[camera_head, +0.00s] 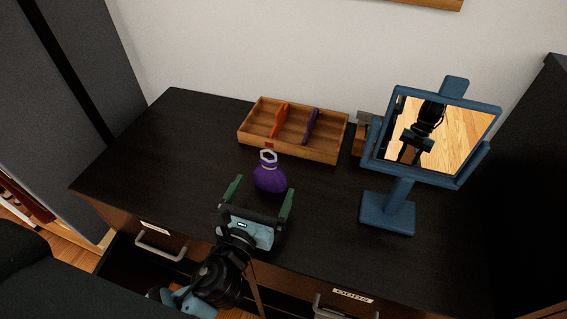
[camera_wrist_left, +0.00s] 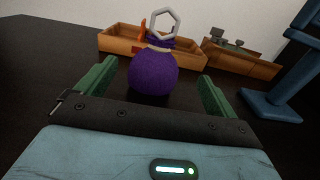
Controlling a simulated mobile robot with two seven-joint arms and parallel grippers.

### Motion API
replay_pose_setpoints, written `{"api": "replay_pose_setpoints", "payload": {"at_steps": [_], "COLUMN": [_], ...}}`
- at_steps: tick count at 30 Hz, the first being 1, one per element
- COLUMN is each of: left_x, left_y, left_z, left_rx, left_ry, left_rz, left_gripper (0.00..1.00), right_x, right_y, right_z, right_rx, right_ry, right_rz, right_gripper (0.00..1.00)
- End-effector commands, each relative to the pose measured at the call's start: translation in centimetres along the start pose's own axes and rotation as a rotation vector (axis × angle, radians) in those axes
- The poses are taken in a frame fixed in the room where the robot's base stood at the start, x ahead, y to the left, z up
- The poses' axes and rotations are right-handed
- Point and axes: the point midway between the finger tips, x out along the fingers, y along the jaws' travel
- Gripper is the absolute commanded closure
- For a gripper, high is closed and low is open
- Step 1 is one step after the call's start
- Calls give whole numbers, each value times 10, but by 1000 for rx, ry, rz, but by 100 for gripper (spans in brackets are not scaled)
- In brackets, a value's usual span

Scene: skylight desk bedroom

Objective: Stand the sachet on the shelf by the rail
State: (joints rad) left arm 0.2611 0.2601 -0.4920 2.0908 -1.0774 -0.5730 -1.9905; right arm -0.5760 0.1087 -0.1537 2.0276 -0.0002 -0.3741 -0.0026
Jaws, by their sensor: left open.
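The sachet (camera_head: 270,178) is a round purple bag with a tied neck and a pale hexagonal ring on top. It stands on the black desk top, and it also shows in the left wrist view (camera_wrist_left: 153,72). My left gripper (camera_head: 262,186) is open, its green fingers spread to either side of the sachet's near side. I cannot tell whether either finger touches it. My right gripper is not seen directly. No shelf by a rail can be clearly made out.
Behind the sachet is a wooden tray (camera_head: 323,155) with orange and purple dividers. A blue-framed mirror (camera_head: 388,213) stands to the right, with another wooden box (camera_wrist_left: 238,60) behind it. The desk (camera_head: 130,155) is clear on the left. Its front has drawers with handles.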

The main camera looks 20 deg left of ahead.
Motion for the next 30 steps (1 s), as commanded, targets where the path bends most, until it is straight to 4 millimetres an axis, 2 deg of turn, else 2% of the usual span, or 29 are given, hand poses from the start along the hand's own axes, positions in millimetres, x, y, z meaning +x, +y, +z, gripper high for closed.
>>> {"api": "replay_pose_setpoints", "payload": {"at_steps": [9, 15, 20, 30], "left_x": [6, 25, 28, 70], "left_y": [0, 0, 1, 4], "left_z": [0, 1, 1, 6], "left_rx": [0, -1, -1, -1], "left_ry": [0, -1, 0, 0], "left_rz": [1, 1, 0, 1], "left_gripper": [6, 6, 6, 6], "right_x": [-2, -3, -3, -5], "right_y": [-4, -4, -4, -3], "right_z": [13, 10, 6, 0], "right_rx": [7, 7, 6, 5], "right_ry": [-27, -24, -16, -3], "right_rz": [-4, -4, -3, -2], "right_gripper": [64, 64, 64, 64]}}
